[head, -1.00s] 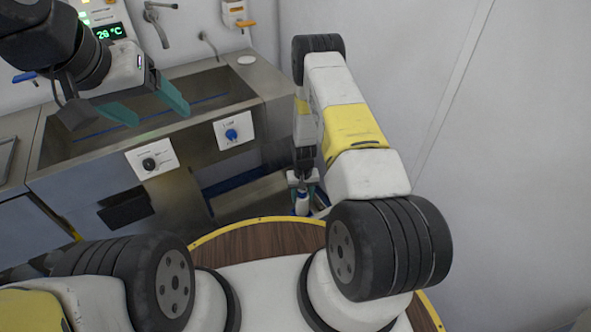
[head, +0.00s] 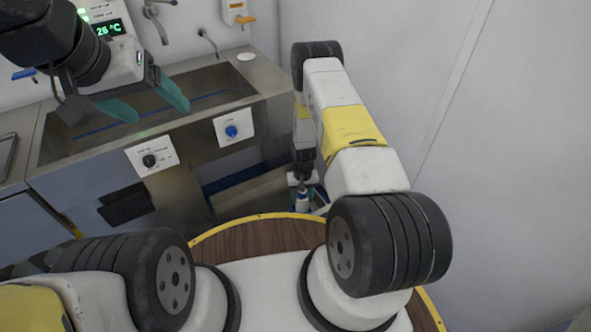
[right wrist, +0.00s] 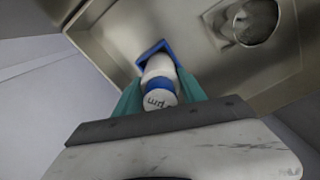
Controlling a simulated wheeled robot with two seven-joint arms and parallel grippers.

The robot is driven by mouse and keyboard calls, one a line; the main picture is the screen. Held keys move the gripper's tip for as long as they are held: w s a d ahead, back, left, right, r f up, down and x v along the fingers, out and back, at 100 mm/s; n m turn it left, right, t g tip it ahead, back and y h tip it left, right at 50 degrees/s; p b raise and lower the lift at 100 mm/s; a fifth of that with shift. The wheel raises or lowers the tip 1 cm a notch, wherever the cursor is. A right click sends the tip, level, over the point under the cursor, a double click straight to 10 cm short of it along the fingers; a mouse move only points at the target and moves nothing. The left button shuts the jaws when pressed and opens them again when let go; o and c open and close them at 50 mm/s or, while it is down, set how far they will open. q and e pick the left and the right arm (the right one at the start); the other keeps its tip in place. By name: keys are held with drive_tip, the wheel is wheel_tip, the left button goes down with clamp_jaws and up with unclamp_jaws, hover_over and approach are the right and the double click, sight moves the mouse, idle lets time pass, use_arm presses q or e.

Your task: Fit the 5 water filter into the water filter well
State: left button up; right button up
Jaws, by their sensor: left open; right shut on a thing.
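My right gripper (right wrist: 160,95) is shut on a white water filter (right wrist: 158,68) with a blue band, its lettered end facing the wrist camera. The filter's far end is at the blue square rim (right wrist: 150,47) of the water filter well in a metal surface. I cannot tell how deep it sits. In the head view, my right gripper (head: 302,186) is small and low beside the metal counter, with a bit of the filter (head: 303,198) showing under it. My left gripper (head: 150,102) is open and empty above the sink basin. No other filters are clearly visible.
A round metal recess (right wrist: 255,21) lies right of the well. A plain wall (head: 480,140) stands at the right.

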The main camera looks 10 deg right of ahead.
drive_tip(key=shift+f, duration=1.8)
drive_tip(key=o, duration=1.6)
wheel_tip(320, 180, up, 8)
drive_tip(key=shift+f, duration=0.1)
